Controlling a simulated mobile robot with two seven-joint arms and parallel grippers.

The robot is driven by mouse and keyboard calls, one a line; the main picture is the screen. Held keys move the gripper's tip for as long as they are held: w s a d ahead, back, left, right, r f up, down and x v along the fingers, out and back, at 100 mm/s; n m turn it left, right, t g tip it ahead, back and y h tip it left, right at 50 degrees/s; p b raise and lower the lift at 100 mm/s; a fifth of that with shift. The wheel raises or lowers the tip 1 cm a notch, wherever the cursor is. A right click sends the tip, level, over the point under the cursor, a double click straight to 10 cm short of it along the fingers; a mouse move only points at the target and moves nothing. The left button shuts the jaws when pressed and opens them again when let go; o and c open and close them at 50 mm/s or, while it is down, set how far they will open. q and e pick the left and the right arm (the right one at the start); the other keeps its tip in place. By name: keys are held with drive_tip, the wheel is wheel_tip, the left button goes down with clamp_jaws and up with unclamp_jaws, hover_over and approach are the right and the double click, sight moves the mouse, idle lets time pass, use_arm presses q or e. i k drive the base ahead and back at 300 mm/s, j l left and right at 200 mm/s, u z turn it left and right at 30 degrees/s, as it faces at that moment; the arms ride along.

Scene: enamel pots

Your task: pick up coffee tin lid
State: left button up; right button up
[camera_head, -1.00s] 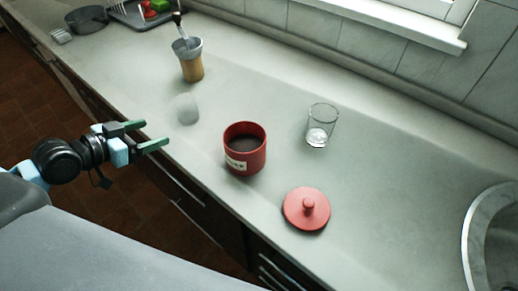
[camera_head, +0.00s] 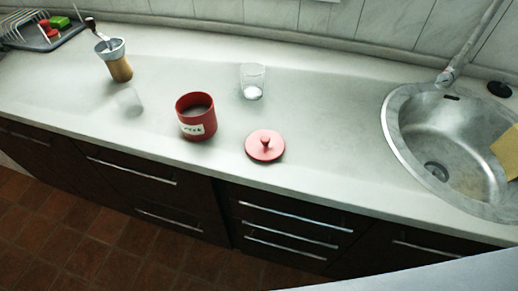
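The coffee tin lid (camera_head: 265,147) is a flat red disc with a round knob on top. It lies knob up on the counter, near the front edge and close to the middle of the head view. The open red coffee tin (camera_head: 197,117), with a white label and dark contents, stands just left of it, apart from it. Neither of my grippers shows in the view now.
A glass (camera_head: 252,82) stands behind the lid. A grinder (camera_head: 116,62) and a faint clear object (camera_head: 129,102) are at left. A dish rack (camera_head: 40,32) is far left, a sink (camera_head: 440,150) at right. Counter (camera_head: 330,130) right of the lid is clear.

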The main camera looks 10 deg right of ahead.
sight(262, 146)
drive_tip(key=z, duration=1.8)
drive_tip(key=k+j, duration=0.25)
drive_tip(key=k, duration=0.2)
drive_tip(key=k+j, duration=0.25)
drive_tip(key=k, duration=0.2)
